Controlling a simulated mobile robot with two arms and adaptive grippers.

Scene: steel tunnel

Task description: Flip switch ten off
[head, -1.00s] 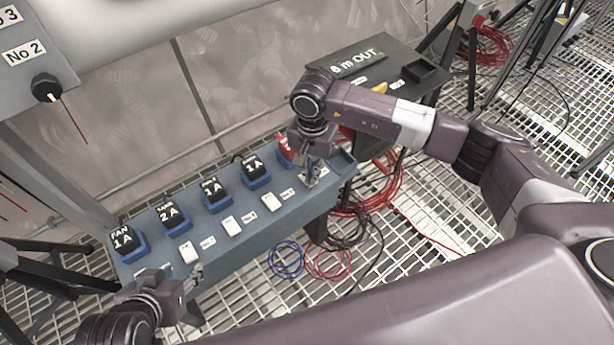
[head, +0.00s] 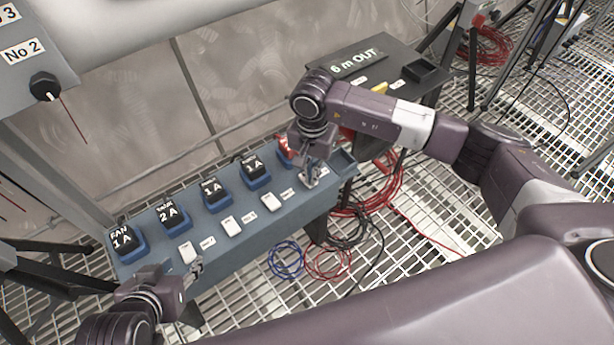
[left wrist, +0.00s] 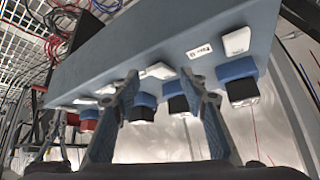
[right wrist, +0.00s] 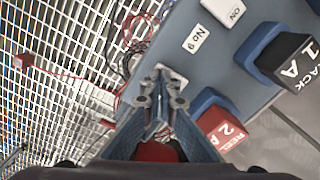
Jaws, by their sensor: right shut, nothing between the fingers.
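A blue bench panel (head: 222,255) carries a row of white switches. A white switch (head: 270,202) beside the No 9 label reads ON in the right wrist view (right wrist: 226,8). Past it, a pale switch (right wrist: 172,76) lies at the fingertips of my right gripper (right wrist: 162,92); it is mostly hidden and its label cannot be read. My right gripper, also in the head view (head: 311,181), is shut and empty, low over the panel's right end. Contact cannot be told. My left gripper (head: 196,267) is open and empty by the panel's front left edge; its spread fingers show in the left wrist view (left wrist: 162,85).
Black-topped blue blocks (head: 170,215) stand along the panel's back, with a red block (right wrist: 222,128) near my right gripper. A dark table (head: 385,62) with a 6 m OUT sign stands behind. Red cables (head: 385,190) and blue cable (head: 286,258) lie on the grating.

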